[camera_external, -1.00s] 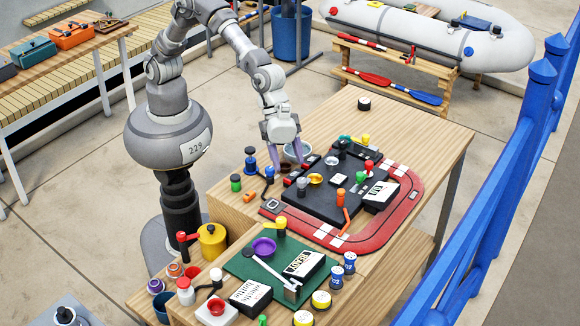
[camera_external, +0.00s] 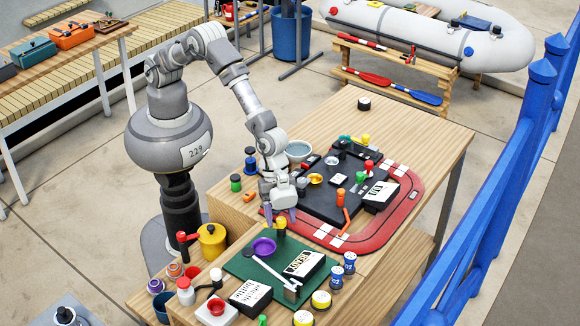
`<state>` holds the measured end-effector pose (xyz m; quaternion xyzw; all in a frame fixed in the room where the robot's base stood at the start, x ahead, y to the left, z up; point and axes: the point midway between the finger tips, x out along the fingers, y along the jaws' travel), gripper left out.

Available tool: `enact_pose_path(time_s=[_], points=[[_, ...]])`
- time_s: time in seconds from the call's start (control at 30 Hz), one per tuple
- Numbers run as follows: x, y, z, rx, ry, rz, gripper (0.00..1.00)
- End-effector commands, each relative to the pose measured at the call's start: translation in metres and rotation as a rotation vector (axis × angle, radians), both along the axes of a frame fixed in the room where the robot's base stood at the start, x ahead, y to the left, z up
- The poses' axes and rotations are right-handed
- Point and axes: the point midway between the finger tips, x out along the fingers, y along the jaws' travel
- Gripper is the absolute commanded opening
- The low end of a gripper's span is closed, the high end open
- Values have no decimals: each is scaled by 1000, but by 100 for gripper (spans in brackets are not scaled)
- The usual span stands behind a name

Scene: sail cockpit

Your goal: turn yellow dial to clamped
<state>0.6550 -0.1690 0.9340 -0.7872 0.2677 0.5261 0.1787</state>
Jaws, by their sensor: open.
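A yellow knob (camera_external: 281,223) stands upright at the far edge of the green mat (camera_external: 243,268). My gripper (camera_external: 280,213) points down just above it, fingers apart and apparently empty. The fingertips look close to the knob's top; I cannot tell whether they touch it. Any clamped marking is too small to read.
A purple dish (camera_external: 263,246) sits near the knob on the mat. Labelled boxes (camera_external: 304,264), blue cans (camera_external: 349,262) and yellow cans (camera_external: 321,298) crowd the front. A red track (camera_external: 375,239) surrounds the board.

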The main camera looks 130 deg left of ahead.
Motion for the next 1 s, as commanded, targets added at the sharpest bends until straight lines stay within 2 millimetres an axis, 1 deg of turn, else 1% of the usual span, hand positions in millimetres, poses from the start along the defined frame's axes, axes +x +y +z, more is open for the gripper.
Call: enact_pose_path(time_s=[0.03,0.07,0.1,0.17,0.2,0.27,0.3,0.5,0.67,0.87,1.0], points=[[0,0,0,0,0,0,56],[0,0,0,0,0,0,49],[0,0,0,0,0,0,40],[0,0,0,0,0,0,26],[0,0,0,0,0,0,17],[0,0,0,0,0,0,3],[0,0,0,0,0,0,1],[0,0,1,0,0,14,1],[0,0,2,1,-1,68,1],[-1,-2,3,3,0,197,1],[-2,-2,3,3,1,322,1]])
